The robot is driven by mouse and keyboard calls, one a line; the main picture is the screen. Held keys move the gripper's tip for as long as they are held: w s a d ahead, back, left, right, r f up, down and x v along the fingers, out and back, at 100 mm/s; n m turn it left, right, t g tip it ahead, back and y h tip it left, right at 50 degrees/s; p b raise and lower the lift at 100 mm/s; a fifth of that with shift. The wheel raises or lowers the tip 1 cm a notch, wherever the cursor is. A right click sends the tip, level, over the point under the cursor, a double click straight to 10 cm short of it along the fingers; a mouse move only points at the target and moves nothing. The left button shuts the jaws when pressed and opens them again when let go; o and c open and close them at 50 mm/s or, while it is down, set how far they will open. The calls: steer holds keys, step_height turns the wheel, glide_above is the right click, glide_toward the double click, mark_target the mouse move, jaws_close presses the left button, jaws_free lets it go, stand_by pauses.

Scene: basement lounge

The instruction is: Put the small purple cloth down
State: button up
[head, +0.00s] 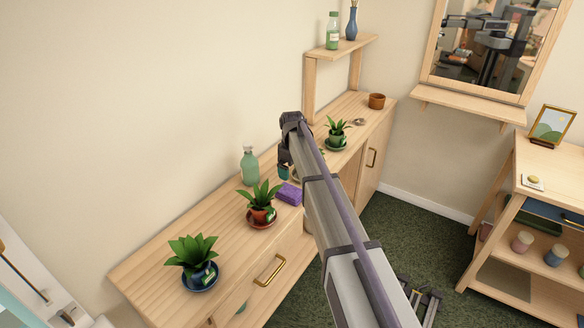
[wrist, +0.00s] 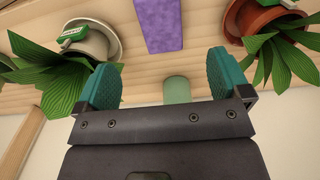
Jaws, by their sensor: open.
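The small purple cloth (head: 289,194) lies folded on the wooden cabinet top (head: 147,262), just right of the plant in the red pot. It also shows in the wrist view as a purple block (wrist: 163,22) at the top, beyond the fingertips. My gripper (wrist: 163,74) is open, its two teal fingers apart with no cloth between them. In the head view my gripper (head: 284,172) is above the cabinet near the cloth, partly hidden by my arm.
A plant in a red pot (head: 262,214) and one in a blue pot (head: 199,277) stand to the left. A green bottle (head: 249,166) stands behind, near the wall. Another plant (head: 337,134) and a brown bowl (head: 377,101) stand farther right.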

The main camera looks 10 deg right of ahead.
steer(key=s+m, duration=0.9)
steer(key=s, duration=2.7)
steer(key=shift+a+r, duration=0.25)
steer(key=shift+r, duration=0.05)
steer(key=shift+o, duration=0.5)
steer(key=shift+f, duration=0.1)
